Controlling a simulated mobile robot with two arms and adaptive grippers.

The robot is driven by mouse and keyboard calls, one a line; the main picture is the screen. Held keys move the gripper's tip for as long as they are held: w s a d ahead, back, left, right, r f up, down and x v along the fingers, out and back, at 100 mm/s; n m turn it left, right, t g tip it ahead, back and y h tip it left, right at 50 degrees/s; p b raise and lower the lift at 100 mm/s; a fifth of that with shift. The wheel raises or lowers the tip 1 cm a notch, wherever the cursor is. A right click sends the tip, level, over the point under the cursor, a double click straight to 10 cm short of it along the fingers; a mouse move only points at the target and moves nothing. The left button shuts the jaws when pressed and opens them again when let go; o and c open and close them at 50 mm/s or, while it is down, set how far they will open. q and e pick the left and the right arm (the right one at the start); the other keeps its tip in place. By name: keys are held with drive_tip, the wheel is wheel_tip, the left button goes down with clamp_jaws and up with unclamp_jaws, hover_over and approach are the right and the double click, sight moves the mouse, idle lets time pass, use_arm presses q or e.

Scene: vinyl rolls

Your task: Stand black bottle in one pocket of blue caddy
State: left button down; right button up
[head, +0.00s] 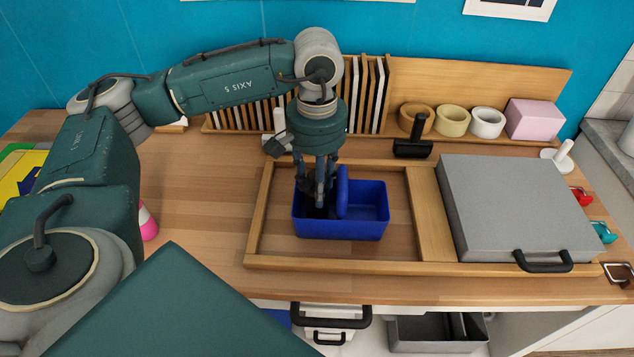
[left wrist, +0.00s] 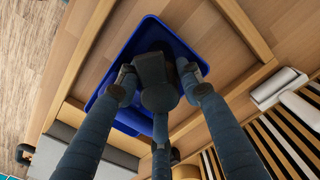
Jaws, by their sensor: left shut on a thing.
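The blue caddy (head: 345,224) sits inside a wooden frame on the worktop, with an upright blue divider (head: 342,190) between its pockets. The caddy also shows in the left wrist view (left wrist: 122,52). My left gripper (head: 317,196) points down into the caddy's left pocket, beside the divider. In the left wrist view its fingers are closed around the black bottle (left wrist: 157,82), which is inside the caddy's outline. The bottle's lower end is hidden, so I cannot tell whether it touches the pocket floor. My right gripper is not in view.
A wooden frame (head: 255,222) surrounds the caddy. A grey slab with a black handle (head: 515,205) lies to the right. A black tool (head: 413,146), several rolls (head: 453,121) and a pink box (head: 535,119) stand behind. A slotted rack (head: 375,95) is at the back.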

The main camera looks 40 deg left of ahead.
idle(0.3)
use_arm(q)
drive_tip(key=shift+f+b, duration=0.15)
drive_tip(key=shift+b, duration=0.3)
unclamp_jaws()
idle(0.4)
idle(0.4)
drive_tip(key=shift+r+p, duration=2.6)
drive_tip(key=shift+r, duration=1.95)
drive_tip(key=shift+s+d+f, duration=0.1)
